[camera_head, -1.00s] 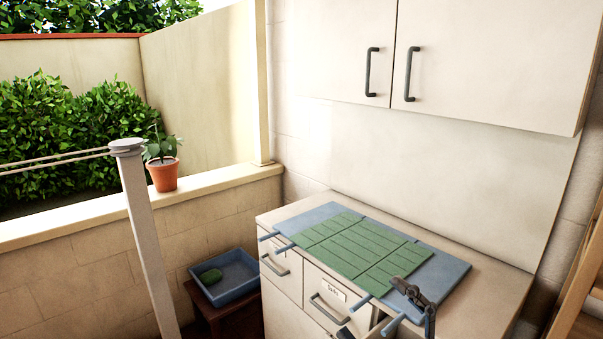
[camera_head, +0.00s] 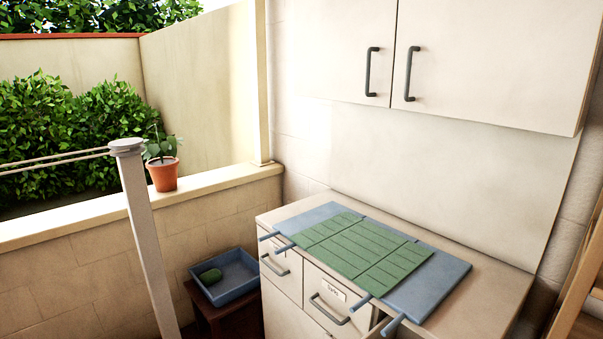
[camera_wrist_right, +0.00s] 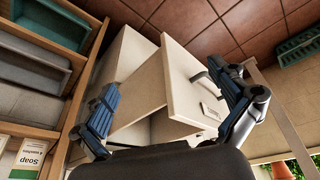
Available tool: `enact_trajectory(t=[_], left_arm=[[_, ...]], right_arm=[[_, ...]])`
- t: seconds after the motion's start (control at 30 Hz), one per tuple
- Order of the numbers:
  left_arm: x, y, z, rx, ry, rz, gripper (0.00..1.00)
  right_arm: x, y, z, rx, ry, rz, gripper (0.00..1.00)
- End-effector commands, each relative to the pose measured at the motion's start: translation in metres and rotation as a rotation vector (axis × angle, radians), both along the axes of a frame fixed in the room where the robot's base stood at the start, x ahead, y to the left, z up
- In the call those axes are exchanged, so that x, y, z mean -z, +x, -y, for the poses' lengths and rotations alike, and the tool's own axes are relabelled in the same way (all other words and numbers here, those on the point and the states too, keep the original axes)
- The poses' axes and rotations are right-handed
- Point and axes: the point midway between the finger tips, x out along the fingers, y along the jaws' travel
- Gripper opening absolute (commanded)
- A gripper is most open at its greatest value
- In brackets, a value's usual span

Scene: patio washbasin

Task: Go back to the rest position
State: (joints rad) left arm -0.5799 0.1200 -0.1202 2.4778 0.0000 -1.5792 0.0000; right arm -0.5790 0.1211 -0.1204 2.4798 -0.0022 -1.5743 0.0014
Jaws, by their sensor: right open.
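My right gripper (camera_wrist_right: 170,108) shows in the right wrist view with its two blue-padded fingers spread wide and nothing between them. Beyond the fingers is a pale drawer (camera_wrist_right: 180,85) with a dark handle and a label, pulled out from its cabinet. Neither gripper shows in the head view now. There, a green slatted mat (camera_head: 362,247) lies over a blue board (camera_head: 437,285) on the cabinet top (camera_head: 487,306).
A blue tray (camera_head: 226,289) with a green item stands on a low stool at the wall. A potted plant (camera_head: 163,175) sits on the ledge. A wooden shelf (camera_head: 578,290) is at the right, and wall cupboards (camera_head: 458,65) hang above. In the wrist view, shelves with bins (camera_wrist_right: 35,55) are at the left.

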Motion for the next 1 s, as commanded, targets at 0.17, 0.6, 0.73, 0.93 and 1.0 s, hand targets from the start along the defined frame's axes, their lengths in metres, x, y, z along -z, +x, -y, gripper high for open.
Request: enact_trajectory(t=[0.17,0.6,0.73,0.93,1.0], left_arm=[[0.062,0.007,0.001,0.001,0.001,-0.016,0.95],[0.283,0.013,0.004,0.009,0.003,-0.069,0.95],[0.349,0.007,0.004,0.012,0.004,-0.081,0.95],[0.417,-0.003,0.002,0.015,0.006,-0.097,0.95],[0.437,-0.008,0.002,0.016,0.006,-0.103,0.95]], right_arm=[[0.064,0.005,-0.002,-0.003,0.002,-0.028,0.98],[0.284,0.011,-0.005,-0.010,-0.002,-0.076,0.98],[0.350,0.006,-0.004,-0.013,-0.003,-0.089,0.98],[0.419,-0.005,-0.003,-0.016,-0.005,-0.104,0.98],[0.438,-0.009,-0.002,-0.017,-0.005,-0.110,0.98]])
